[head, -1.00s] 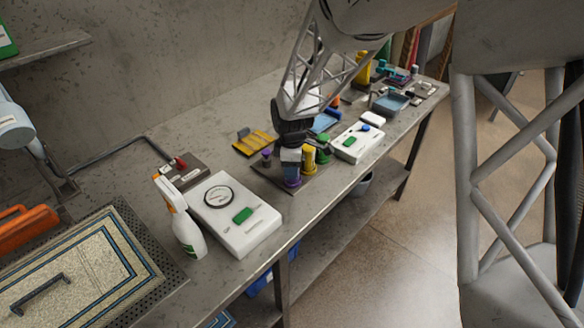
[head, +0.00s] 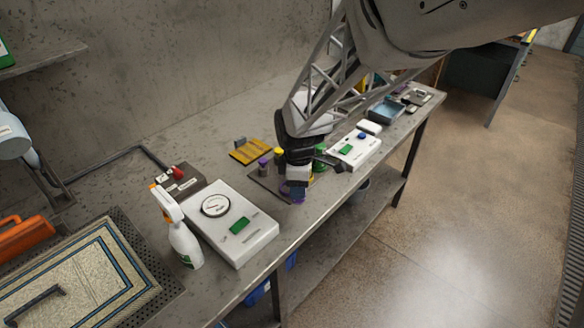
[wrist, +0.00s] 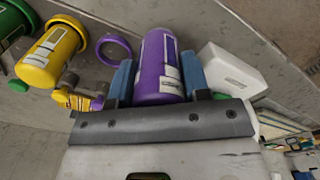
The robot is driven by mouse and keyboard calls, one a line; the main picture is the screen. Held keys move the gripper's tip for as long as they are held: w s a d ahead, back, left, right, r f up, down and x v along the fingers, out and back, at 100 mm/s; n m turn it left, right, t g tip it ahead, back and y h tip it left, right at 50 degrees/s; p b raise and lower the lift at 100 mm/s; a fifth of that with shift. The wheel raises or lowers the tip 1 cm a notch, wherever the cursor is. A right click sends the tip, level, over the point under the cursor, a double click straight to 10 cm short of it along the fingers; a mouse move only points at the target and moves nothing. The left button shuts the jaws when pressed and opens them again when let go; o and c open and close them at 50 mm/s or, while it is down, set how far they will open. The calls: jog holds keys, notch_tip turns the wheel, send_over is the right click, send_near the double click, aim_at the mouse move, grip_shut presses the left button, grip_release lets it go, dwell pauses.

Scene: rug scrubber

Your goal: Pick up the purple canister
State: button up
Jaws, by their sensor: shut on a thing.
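The purple canister (wrist: 159,70) with a pale label sits between the two blue fingers of my gripper (wrist: 160,82) in the wrist view. Both fingers press on its sides. In the head view my gripper (head: 298,190) is low over the dark mat (head: 264,184) near the bench's front edge, and it mostly hides the canister. A purple ring (wrist: 113,48) shows beside the canister in the wrist view. I cannot tell clearly whether the canister is clear of the mat.
A yellow canister (wrist: 52,52) and a green one (wrist: 12,22) stand close by. A white box with a dial (head: 232,222) and a spray bottle (head: 180,235) stand to the left. Another white box (head: 354,149) is on the right. The floor beyond the bench's front is clear.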

jog(key=s+d, duration=0.1)
jog(key=s, duration=0.6)
jog(key=shift+d+r, duration=0.35)
jog(key=shift+s, duration=0.1)
jog(key=o, duration=0.4)
jog(key=shift+c, duration=1.1)
jog(key=w+a+r+m, duration=0.1)
jog(key=w+r, duration=0.2)
jog(key=w, duration=0.8)
jog(key=w+r+m, duration=0.1)
jog(key=w+r, duration=0.2)
jog(key=w, duration=0.8)
jog(key=w+d+f+n, duration=0.1)
jog(key=w+d, duration=0.3)
jog(key=w, duration=0.7)
jog(key=w+d+f+n, duration=0.1)
jog(key=w+d, duration=0.3)
jog(key=w, duration=0.8)
jog(key=shift+w+d+f, duration=0.15)
jog(key=shift+d+f, duration=0.15)
jog(key=shift+f, duration=0.1)
